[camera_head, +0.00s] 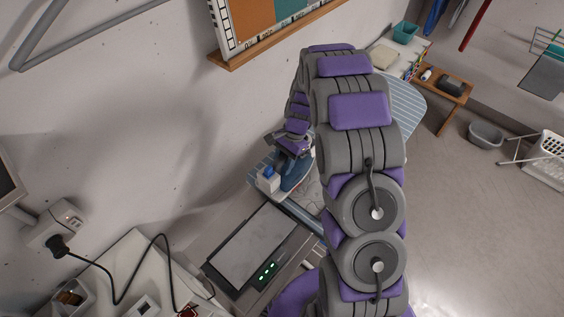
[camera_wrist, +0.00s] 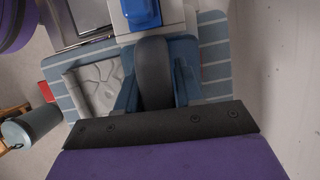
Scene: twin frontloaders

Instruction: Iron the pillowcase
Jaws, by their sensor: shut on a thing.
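My gripper (camera_head: 293,146) is shut on the blue iron (camera_head: 297,172) by its dark handle (camera_wrist: 153,72), over the near end of the striped ironing board (camera_head: 408,100). In the wrist view a jaw (camera_wrist: 155,126) crosses the handle, and the iron's blue body shows on both sides. A wrinkled pale cloth, seemingly the pillowcase (camera_wrist: 100,86), lies on the board (camera_wrist: 215,50) beside the iron. My arm hides much of the board and cloth in the head view. I cannot tell whether the iron touches the board.
A white block with a blue top (camera_head: 268,180) stands beside the iron. A grey flat-topped unit with green lights (camera_head: 252,248) is close by at the front. A wooden bench (camera_head: 440,88), grey tub (camera_head: 486,134) and white basket (camera_head: 545,155) stand right.

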